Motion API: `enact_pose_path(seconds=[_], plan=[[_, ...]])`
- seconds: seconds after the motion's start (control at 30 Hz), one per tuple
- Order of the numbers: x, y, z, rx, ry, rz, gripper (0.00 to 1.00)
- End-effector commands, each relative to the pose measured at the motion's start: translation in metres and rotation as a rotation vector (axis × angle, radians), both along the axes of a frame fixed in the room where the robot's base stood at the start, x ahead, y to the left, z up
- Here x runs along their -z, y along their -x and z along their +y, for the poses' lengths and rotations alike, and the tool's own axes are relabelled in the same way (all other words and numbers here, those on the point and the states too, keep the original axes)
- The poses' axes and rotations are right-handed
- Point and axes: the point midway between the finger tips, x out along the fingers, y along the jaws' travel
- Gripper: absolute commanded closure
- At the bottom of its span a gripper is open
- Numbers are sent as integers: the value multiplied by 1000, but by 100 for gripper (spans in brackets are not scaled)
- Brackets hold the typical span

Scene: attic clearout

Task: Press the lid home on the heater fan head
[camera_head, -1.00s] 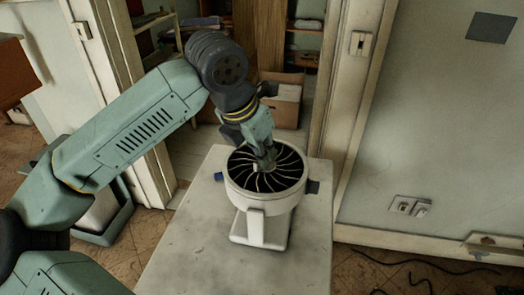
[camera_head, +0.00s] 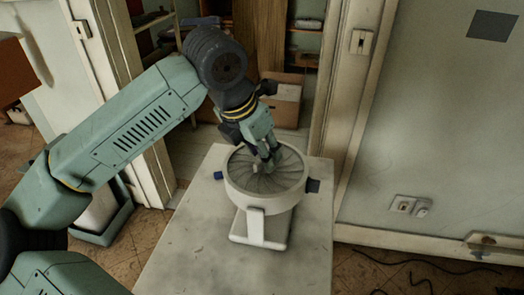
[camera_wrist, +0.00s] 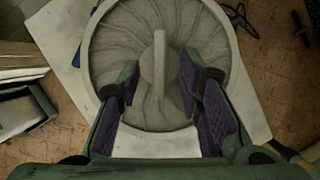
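The heater fan head is a white round housing (camera_head: 262,201) on a short stand, with a wide rim facing up. A grey disc with swirling ribs, which looks like the lid (camera_head: 262,181), lies inside the rim. I cannot tell how deep it sits. In the wrist view the lid (camera_wrist: 125,55) has a pale upright bar handle (camera_wrist: 159,65) at its middle. My gripper (camera_head: 268,158) points down over the lid. In the wrist view my gripper (camera_wrist: 160,88) is open, its purple-padded fingers apart on either side of the handle and clear of it.
The fan head stands on a pale worn table (camera_head: 190,250) with bare room in front and to the left. A small blue part (camera_head: 219,175) and a dark part (camera_head: 313,185) show at the housing's sides. A cardboard box (camera_head: 285,100) stands behind; dark cables (camera_head: 415,262) lie on the floor.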

Motion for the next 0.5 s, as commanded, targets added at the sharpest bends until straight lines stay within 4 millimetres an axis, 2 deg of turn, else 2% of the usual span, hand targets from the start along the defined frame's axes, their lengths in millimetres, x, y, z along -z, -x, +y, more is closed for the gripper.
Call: enact_pose_path(seconds=[0.5], plan=[[-90,28,25,-1,-1,-3,67]])
